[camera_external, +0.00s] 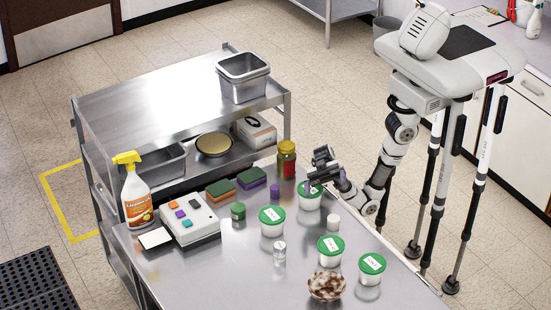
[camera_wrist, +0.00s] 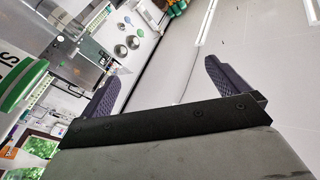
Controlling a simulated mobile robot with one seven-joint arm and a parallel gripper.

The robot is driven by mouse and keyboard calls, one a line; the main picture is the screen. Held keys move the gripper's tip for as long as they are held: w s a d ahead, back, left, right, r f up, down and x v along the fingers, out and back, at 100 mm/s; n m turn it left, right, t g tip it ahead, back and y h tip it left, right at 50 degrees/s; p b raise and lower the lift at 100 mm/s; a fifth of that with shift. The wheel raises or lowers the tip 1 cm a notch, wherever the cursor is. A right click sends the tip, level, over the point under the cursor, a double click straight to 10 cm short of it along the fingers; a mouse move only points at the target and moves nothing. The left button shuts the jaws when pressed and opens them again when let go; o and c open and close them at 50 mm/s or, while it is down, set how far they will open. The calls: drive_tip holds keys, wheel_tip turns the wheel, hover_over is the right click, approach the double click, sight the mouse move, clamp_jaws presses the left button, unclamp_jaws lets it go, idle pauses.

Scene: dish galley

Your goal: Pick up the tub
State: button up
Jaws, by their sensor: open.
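Several white tubs with green lids stand upright on the steel table in the external view: one at the middle left (camera_external: 272,229), one at the back (camera_external: 310,202), one in front (camera_external: 330,260) and one at the right (camera_external: 372,279). Which one is meant cannot be told. My gripper (camera_external: 317,167) is above the table, just above and behind the back tub, apart from it as far as I can tell. In the wrist view my gripper (camera_wrist: 163,68) is open with nothing between its fingers. Part of a green-lidded tub (camera_wrist: 12,100) shows at that view's left edge.
A yellow-lidded jar (camera_external: 286,163) stands close left of my gripper. A small white cup (camera_external: 333,224), a shaker (camera_external: 280,254), a green jar (camera_external: 238,212) and a brown-white bowl (camera_external: 327,287) stand among the tubs. Sponges (camera_external: 221,191) and a spray bottle (camera_external: 137,200) are farther left.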

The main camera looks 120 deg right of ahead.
drive_tip(key=s+d+h, duration=0.1)
drive_tip(key=d, duration=0.2)
drive_tip(key=s+d+h, duration=0.1)
drive_tip(key=d, duration=0.3)
drive_tip(key=s+d+f+h, duration=0.1)
drive_tip(key=d, duration=0.2)
drive_tip(key=shift+d+b, duration=0.35)
drive_tip(key=shift+b, duration=0.05)
drive_tip(key=s+d+r+n+g+h+p, duration=0.2)
drive_tip(key=s+d+n+g+h+p, duration=0.1)
drive_tip(key=d+n, duration=0.15)
drive_tip(key=shift+m, duration=0.35)
wheel_tip(320, 180, down, 8)
drive_tip(key=shift+d+r, duration=0.1)
drive_tip(key=shift+d, duration=0.05)
drive_tip(key=shift+p+x, duration=0.35)
drive_tip(key=shift+x, duration=0.7)
drive_tip(key=shift+p+x, duration=0.5)
drive_tip(key=shift+x, duration=2.35)
drive_tip(key=shift+d, duration=0.1)
drive_tip(key=c, duration=1.1)
